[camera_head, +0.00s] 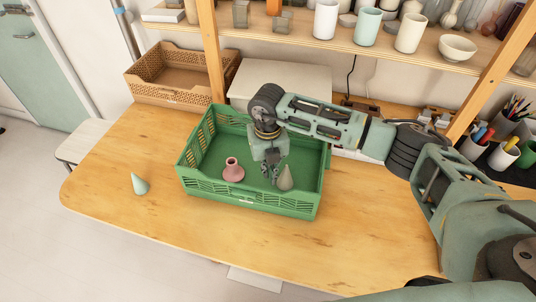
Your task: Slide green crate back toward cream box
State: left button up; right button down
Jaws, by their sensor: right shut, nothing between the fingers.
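The green crate (247,199) stands on the wooden table, with a pink vase (233,170) and a grey-green cone (286,178) inside it. The cream box (280,76) stands behind the crate at the back of the table, partly hidden by my right arm. My right gripper (271,178) points down inside the crate, between the vase and the cone. Its fingers are shut and hold nothing. I cannot tell whether they touch the crate floor or the cone. My left gripper is not in view.
A pale green cone (139,184) stands on the table left of the crate. A tan crate (172,93) sits at the back left. Pen cups (503,155) stand at the right. A shelf (300,41) with vases and bowls is above. The table front (200,230) is clear.

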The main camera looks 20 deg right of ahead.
jog(key=shift+f, duration=0.95)
jog(key=s, duration=0.1)
jog(key=p, duration=0.1)
jog(key=s+p, duration=0.1)
jog(key=shift+s+r, duration=0.25)
jog(key=shift+s, duration=0.1)
jog(key=shift+s+a+p, duration=0.15)
jog(key=shift+s+p, duration=0.2)
jog(key=shift+s, duration=0.3)
jog(key=shift+f, duration=0.15)
